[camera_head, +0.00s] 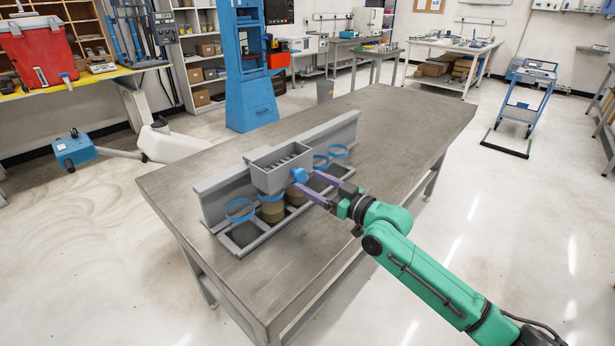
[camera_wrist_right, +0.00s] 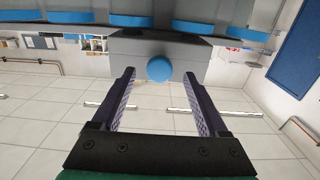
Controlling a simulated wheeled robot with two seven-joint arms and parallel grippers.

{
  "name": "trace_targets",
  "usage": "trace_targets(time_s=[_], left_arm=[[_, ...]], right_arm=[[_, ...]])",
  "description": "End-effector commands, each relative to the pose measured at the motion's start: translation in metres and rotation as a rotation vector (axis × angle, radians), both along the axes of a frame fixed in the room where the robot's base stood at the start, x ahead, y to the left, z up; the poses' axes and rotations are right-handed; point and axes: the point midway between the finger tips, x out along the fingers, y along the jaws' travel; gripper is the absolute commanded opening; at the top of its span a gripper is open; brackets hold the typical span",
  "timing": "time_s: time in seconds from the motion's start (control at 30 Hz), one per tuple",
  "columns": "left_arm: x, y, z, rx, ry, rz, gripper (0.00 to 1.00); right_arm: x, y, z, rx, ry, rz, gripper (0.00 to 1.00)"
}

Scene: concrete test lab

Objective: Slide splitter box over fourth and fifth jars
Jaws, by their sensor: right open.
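The grey splitter box (camera_head: 281,180), open-topped with slats inside, sits over the middle jars of a row, against a grey rail. A round blue knob (camera_head: 299,175) is on its front. Below it are two jars with brown contents, one of them this jar (camera_head: 271,210). An empty-looking blue-rimmed jar (camera_head: 240,211) stands at the near left end; two more blue-rimmed jars (camera_head: 337,152) stand at the far right end. My right gripper (camera_head: 309,184) is open at the knob; in the wrist view the knob (camera_wrist_right: 159,69) lies between the fingers, with gaps both sides.
The jars stand in a grey tray frame along the tall rail (camera_head: 345,132) on a grey metal table (camera_head: 400,120). The table's right and far parts are clear. A blue press (camera_head: 250,90), shelves and a blue cart (camera_head: 527,95) stand away from the table.

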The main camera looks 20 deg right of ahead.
Motion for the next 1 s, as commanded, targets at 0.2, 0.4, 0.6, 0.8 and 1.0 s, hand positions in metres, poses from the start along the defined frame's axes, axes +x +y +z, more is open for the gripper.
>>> trace_targets(time_s=[0.2,0.4,0.6,0.8,1.0], left_arm=[[0.0,0.0,0.004,0.0,0.0,0.0,1.0],[0.0,0.0,0.004,0.0,-0.001,0.0,1.0],[0.0,0.0,0.004,0.0,-0.001,0.0,1.0],[0.0,0.0,0.004,0.0,-0.001,0.0,1.0],[0.0,0.0,0.004,0.0,-0.001,0.0,1.0]], right_arm=[[0.019,0.011,0.0,0.0,0.002,-0.001,0.77],[0.02,0.011,-0.001,-0.001,0.002,-0.002,0.77],[0.019,0.011,-0.001,-0.001,0.001,-0.002,0.04],[0.019,0.011,-0.001,-0.001,0.001,-0.002,0.0],[0.019,0.011,-0.001,-0.001,0.001,-0.002,0.0]])
